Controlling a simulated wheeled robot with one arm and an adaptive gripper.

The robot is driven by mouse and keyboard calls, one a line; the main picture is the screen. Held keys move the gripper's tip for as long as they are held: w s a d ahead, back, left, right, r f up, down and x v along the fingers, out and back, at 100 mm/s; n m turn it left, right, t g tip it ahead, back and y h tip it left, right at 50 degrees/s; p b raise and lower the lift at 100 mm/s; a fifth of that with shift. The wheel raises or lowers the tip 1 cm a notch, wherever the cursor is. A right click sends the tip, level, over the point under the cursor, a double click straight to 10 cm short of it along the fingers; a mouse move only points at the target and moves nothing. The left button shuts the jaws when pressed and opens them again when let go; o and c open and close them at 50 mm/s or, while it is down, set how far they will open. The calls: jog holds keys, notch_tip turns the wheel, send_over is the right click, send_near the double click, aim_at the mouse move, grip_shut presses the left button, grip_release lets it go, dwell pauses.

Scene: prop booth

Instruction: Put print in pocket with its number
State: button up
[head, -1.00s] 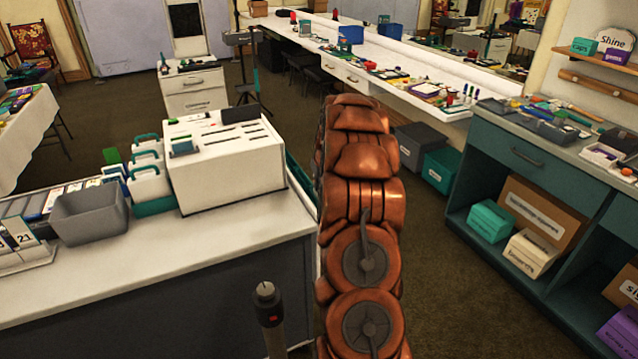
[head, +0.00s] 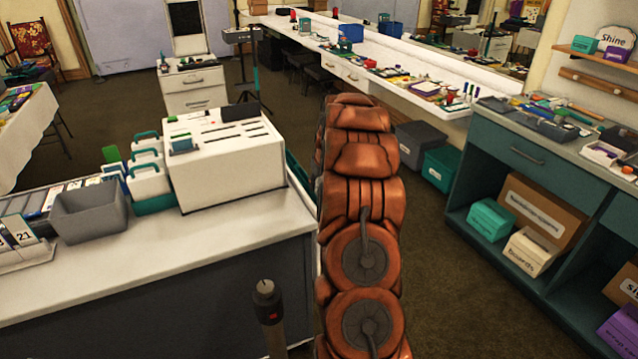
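My copper-coloured arm (head: 362,200) rises through the middle of the head view and stretches away from me. Its gripper is not in view, so I cannot see its fingers or anything in them. A stand with numbered cards (head: 20,240), one reading 21, is at the left edge on the white counter and is partly cut off. I cannot tell whether these cards are the numbered pockets. A white box with dark slots in its top (head: 225,165) stands near the counter's right end. No print can be made out for sure.
A grey open bin (head: 90,212) and white-and-teal caddies (head: 150,180) stand left of the slotted box. The white counter (head: 190,245) is bare in front. A teal cabinet (head: 520,150) with boxes on its shelf is at right. Dark carpet lies between.

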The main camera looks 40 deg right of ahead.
jog(key=shift+r, duration=0.1)
jog(key=v, duration=1.2)
jog(key=shift+a, duration=0.1)
dwell(0.7)
jog(key=s+a+r+n+g+y, duration=0.15)
jog(key=s+a, duration=0.25)
jog(key=a, duration=1)
jog(key=s+a+r+n+g+y, duration=0.15)
jog(key=s+a, duration=0.25)
jog(key=a, duration=1)
jog(key=s+a+g, duration=0.1)
jog(key=s+a, duration=0.3)
jog(key=s, duration=0.5)
jog(key=s+a+f+g+h, duration=0.1)
jog(key=s+a, duration=0.4)
jog(key=s, duration=0.4)
jog(key=s+a+f+g, duration=0.1)
jog(key=s+a, duration=0.4)
jog(key=s, duration=0.4)
jog(key=shift+a+n, duration=0.25)
jog(key=shift+n, duration=0.15)
jog(key=shift+f, duration=0.15)
